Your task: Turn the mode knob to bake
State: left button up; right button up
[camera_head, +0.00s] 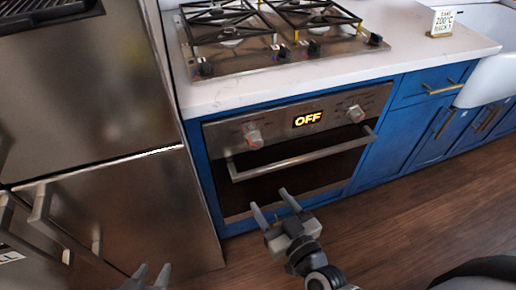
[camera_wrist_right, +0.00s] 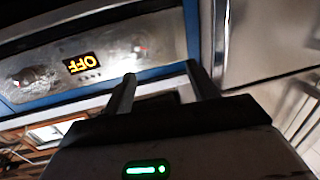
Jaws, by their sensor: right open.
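The oven (camera_head: 290,145) has a steel control panel with a left knob (camera_head: 254,138) and a right knob (camera_head: 356,113). Between them a lit display (camera_head: 308,118) reads OFF. I cannot read which knob is the mode knob. In the right wrist view the panel is upside down, with the display (camera_wrist_right: 80,63) and the knobs (camera_wrist_right: 143,52) and (camera_wrist_right: 35,78). My right gripper (camera_head: 269,198) is open and empty, in front of the oven door and below the panel, apart from both knobs. My left gripper (camera_head: 154,267) is at the bottom edge, its fingers apart and empty.
The oven door handle (camera_head: 300,155) runs below the knobs. A gas hob (camera_head: 280,45) is on the white counter above. A small card (camera_head: 442,21) reading BAKE 200°C stands by the sink. A steel fridge (camera_head: 90,100) is at left.

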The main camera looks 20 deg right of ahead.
jog(key=w+d+m+h, duration=0.1)
jog(key=d+h, duration=0.1)
jog(key=b, duration=0.1)
send_near(257, 146)
jog(key=shift+t, duration=0.4)
jog(key=w, duration=0.8)
jog(key=shift+w+a+f, duration=0.15)
jog(key=shift+a+f, duration=0.1)
jog(key=shift+f, duration=0.15)
jog(key=c, duration=1)
